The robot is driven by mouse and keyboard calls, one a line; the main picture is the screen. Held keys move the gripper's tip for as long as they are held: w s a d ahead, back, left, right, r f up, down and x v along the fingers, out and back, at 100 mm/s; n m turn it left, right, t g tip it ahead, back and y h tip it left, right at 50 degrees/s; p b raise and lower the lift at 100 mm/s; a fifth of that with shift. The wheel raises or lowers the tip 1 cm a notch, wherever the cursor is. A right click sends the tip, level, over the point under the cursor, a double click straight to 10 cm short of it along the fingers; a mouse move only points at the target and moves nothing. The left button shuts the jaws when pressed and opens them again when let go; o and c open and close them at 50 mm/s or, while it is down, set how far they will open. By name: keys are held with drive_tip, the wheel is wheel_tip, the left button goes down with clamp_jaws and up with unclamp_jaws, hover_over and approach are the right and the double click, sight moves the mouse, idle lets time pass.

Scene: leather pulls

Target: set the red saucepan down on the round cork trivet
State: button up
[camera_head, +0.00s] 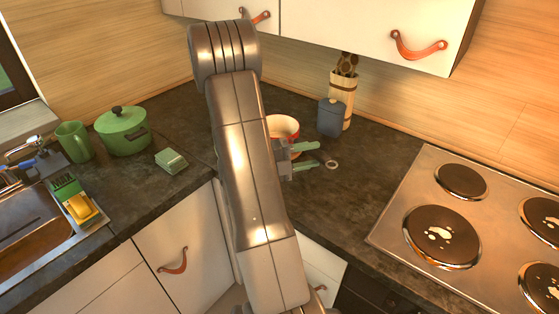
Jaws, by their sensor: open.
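The red saucepan (284,124), with a pale inside, stands on the dark counter behind my arm. I cannot make out the round cork trivet; my arm covers part of the counter.
A blue-grey canister (331,118) and a utensil holder (343,97) stand behind. The stove (400,212) is at right. A green pot (123,133), green mug (74,142) and sink (35,225) are at left.

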drive_tip(key=b+v, duration=0.1)
drive_tip(key=v, duration=1)
drive_tip(key=shift+a, duration=0.4)
drive_tip(key=shift+s+d, duration=0.1)
drive_tip(key=shift+d, duration=0.05)
drive_tip(key=p+x, duration=0.1)
drive_tip(key=x, duration=1.2)
drive_tip(key=shift+d, duration=0.3)
